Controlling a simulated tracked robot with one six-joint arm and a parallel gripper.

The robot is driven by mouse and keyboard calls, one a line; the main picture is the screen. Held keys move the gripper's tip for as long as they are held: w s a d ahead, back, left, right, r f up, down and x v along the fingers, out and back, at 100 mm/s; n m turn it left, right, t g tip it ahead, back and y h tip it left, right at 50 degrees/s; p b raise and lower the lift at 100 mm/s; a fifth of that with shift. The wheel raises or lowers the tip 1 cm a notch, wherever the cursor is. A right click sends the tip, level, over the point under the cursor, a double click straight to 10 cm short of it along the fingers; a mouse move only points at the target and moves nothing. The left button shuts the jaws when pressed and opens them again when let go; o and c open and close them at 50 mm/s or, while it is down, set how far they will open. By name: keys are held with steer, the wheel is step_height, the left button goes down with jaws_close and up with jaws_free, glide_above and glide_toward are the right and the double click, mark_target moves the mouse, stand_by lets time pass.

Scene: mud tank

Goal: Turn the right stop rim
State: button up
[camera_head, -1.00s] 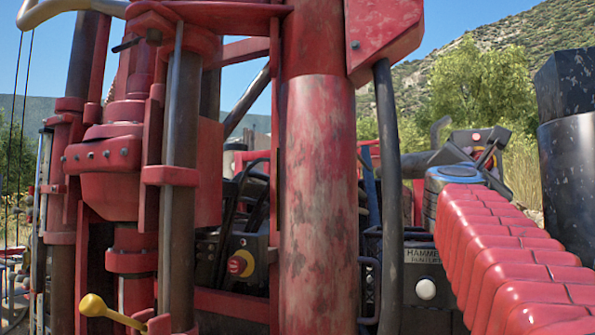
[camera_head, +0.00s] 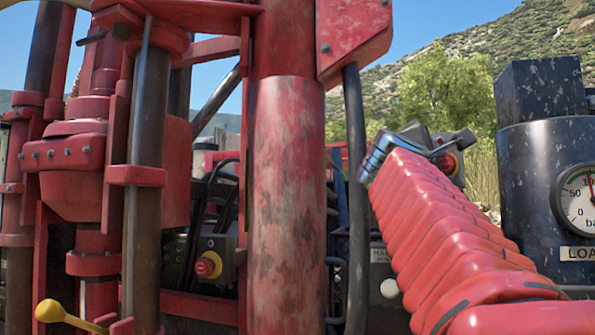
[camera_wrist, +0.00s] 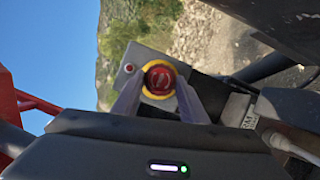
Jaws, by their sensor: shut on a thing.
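The right stop is a red button with a yellow rim (camera_wrist: 160,80) on a grey box in the wrist view. In the head view the red of a stop (camera_head: 447,163) shows at the far end of my red-sleeved arm, partly hidden. My gripper (camera_wrist: 158,86) has one finger on each side of the yellow rim and is shut on it. The wrist view lies on its side. The exact contact of the fingertips is hard to see.
Another red stop with a yellow rim (camera_head: 208,265) sits low on the rig, left of a thick red column (camera_head: 285,190). A black cylinder with a pressure gauge (camera_head: 580,198) stands right of my arm. A yellow-knobbed lever (camera_head: 50,311) is at lower left.

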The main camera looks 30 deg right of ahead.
steer(key=shift+d+f+m+y, duration=0.1)
steer(key=shift+m+y, duration=0.2)
steer(key=shift+m, duration=0.8)
steer(key=o, duration=1)
steer(key=shift+o, duration=0.2)
steer(key=v, duration=1.3)
steer(key=shift+a, duration=0.45)
